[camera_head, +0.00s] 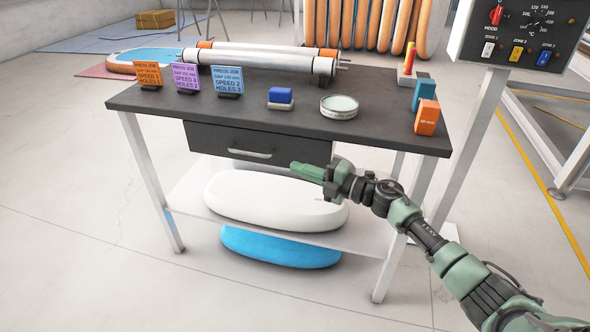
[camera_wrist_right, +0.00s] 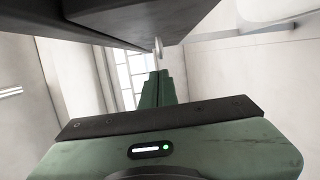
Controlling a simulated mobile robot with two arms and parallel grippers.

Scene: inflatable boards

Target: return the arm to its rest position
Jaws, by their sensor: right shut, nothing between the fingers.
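My right arm comes in from the lower right in the head view. Its green right gripper (camera_head: 308,172) is shut and empty, in front of the workbench and a little below the right part of the drawer. In the right wrist view the shut green fingers (camera_wrist_right: 156,92) point ahead, with the dark drawer underside above them and the drawer handle (camera_wrist_right: 158,48) just beyond the tips. The drawer (camera_head: 258,147) looks closed, with its grey handle (camera_head: 251,153) left of the fingertips. My left gripper does not show.
The dark workbench top (camera_head: 240,112) carries sign cards (camera_head: 187,78), a blue-white block (camera_head: 280,98), a round tin (camera_head: 339,106) and rollers (camera_head: 262,62). White (camera_head: 270,199) and blue (camera_head: 278,248) inflatables lie below. A control panel (camera_head: 522,32) stands right. Floor in front is clear.

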